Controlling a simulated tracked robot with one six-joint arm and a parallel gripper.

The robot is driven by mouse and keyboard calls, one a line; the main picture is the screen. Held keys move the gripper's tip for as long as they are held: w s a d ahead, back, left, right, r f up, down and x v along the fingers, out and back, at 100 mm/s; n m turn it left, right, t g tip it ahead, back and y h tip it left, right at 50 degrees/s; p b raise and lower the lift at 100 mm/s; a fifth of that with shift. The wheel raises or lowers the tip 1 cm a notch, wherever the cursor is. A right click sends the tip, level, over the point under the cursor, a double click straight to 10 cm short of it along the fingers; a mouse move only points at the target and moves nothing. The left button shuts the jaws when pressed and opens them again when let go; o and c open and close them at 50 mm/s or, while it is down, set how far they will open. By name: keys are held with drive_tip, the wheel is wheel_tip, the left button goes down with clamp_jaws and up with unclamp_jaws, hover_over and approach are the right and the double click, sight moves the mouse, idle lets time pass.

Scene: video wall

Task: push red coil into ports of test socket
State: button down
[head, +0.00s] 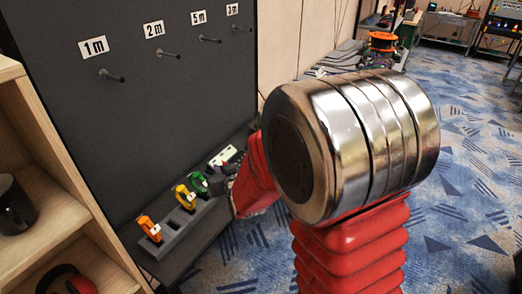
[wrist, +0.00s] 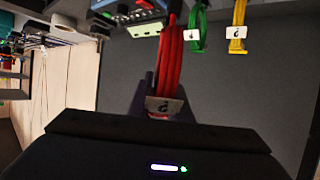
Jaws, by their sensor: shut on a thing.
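My gripper (head: 224,181) is shut on the red coil (wrist: 170,62), a bundle of red cable with a white "?" tag near the jaws. The upper end of the coil in the wrist view reaches the test socket (wrist: 135,14), a box with small lit parts; I cannot tell whether the plugs are in its ports. In the head view a pale panel of the test socket (head: 222,156) shows just behind the gripper. The red coil is hidden there by my gripper and arm.
A grey rack (head: 185,235) on the dark bench holds an orange coil (head: 150,229), a yellow coil (head: 185,196) and a green coil (head: 199,184) close to my gripper. A dark board (head: 130,120) with labelled, empty pegs rises behind. A wooden shelf (head: 45,160) stands at left.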

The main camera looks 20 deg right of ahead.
idle(0.3)
drive_tip(key=s+d+f, duration=0.1)
drive_tip(key=s+f, duration=0.4)
drive_tip(key=f, duration=0.1)
drive_tip(key=shift+f, duration=0.15)
drive_tip(key=shift+s, duration=0.2)
